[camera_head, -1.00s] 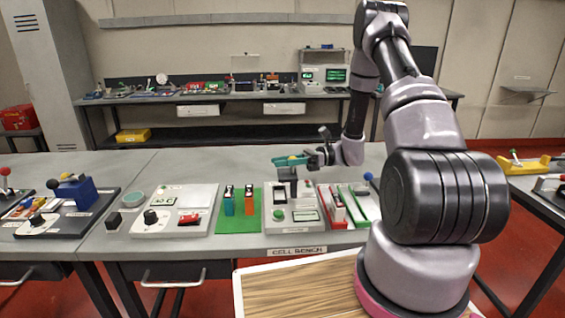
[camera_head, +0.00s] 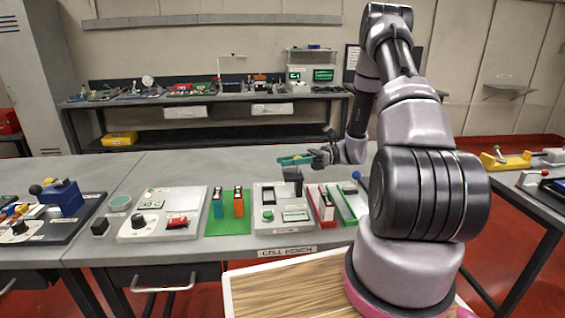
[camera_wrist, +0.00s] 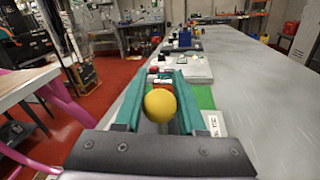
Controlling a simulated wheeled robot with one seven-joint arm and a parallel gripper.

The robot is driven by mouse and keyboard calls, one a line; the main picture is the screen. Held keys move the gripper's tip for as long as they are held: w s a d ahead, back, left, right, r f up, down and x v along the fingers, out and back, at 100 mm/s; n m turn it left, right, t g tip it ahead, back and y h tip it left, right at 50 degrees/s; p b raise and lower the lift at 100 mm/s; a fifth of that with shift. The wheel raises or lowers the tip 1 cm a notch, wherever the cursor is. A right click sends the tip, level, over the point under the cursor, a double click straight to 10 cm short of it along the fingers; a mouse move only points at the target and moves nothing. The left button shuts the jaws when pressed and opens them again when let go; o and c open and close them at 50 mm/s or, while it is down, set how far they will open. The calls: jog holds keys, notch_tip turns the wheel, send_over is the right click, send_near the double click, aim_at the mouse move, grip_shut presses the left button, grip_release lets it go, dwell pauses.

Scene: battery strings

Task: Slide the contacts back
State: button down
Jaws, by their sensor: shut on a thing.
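My gripper (camera_head: 296,159), with teal fingers, is over the back of the white device (camera_head: 268,226) on the bench. In the wrist view a round yellow knob (camera_wrist: 160,105) sits between the fingers, and my gripper (camera_wrist: 158,90) is shut on it. A dark upright block (camera_head: 292,178) stands right under the gripper at the device's back. Whether the knob belongs to this block cannot be told. The device has a green button and a small display window on its front. The contacts themselves cannot be made out.
Left of the device are a green mat (camera_head: 226,228) with a teal and an orange battery, and a white panel (camera_head: 150,226) with a dark knob and red switch. Right are red and green trays (camera_head: 322,214) and a blue-knobbed lever (camera_head: 357,176).

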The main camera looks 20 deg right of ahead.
jog(key=shift+d, duration=0.2)
jog(key=c, duration=0.5)
grip_release()
jog(key=d, duration=1.1)
jog(key=shift+w, duration=0.25)
